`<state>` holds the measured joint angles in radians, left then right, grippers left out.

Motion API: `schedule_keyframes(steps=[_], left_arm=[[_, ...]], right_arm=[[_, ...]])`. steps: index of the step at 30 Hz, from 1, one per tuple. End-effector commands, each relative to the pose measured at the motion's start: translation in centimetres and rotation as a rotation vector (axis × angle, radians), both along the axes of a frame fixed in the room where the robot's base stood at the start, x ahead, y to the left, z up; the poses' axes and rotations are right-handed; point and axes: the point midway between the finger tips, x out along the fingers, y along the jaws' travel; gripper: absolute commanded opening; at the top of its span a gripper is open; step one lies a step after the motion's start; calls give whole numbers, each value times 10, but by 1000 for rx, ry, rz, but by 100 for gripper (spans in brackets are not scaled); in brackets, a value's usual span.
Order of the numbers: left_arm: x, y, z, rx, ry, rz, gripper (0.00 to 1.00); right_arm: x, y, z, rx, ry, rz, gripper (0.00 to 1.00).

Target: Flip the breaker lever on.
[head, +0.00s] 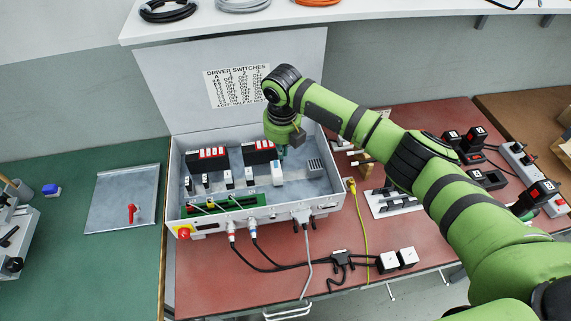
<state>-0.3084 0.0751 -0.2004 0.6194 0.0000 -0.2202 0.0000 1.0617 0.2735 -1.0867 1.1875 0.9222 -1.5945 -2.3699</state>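An open grey control box (182,160) stands on the red bench top, its lid raised behind it. Inside is a row of small modules, with a taller white breaker-like module (277,174) at the right end. Its lever is too small to make out, so I cannot tell its position. My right gripper (283,153) points down into the box, just above and behind this white module. Its fingers are small and partly hidden by the wrist, so I cannot tell whether they touch anything or are open. My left gripper is out of view.
Black modules with red and white tops (208,158) stand at the box's back. A grey plate with a red lever (131,212) lies on the green mat at left. Cables run from the box front. Battery packs and a power strip (530,170) lie at right.

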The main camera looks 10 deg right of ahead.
Motion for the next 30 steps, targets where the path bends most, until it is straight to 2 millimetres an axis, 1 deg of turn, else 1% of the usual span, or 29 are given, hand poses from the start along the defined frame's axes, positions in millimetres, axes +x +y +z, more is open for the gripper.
schedule_keyframes(steps=[1, 3, 5, 9, 13, 21, 30], left_arm=[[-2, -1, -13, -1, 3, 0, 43], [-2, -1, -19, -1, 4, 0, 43], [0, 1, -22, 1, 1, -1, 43], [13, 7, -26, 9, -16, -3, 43], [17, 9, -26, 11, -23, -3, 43], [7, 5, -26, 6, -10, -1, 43], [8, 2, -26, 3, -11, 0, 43]], right_arm=[[9, 2, 4, 3, -3, 0, 0], [19, 2, 14, 3, -4, 0, 0], [25, 2, 22, 3, -1, 2, 0], [34, 1, 34, 3, 0, 1, 0], [38, 1, 39, 3, 1, 1, 0], [38, 1, 40, 3, 1, 3, 0], [38, 1, 39, 2, 2, 3, 0]])
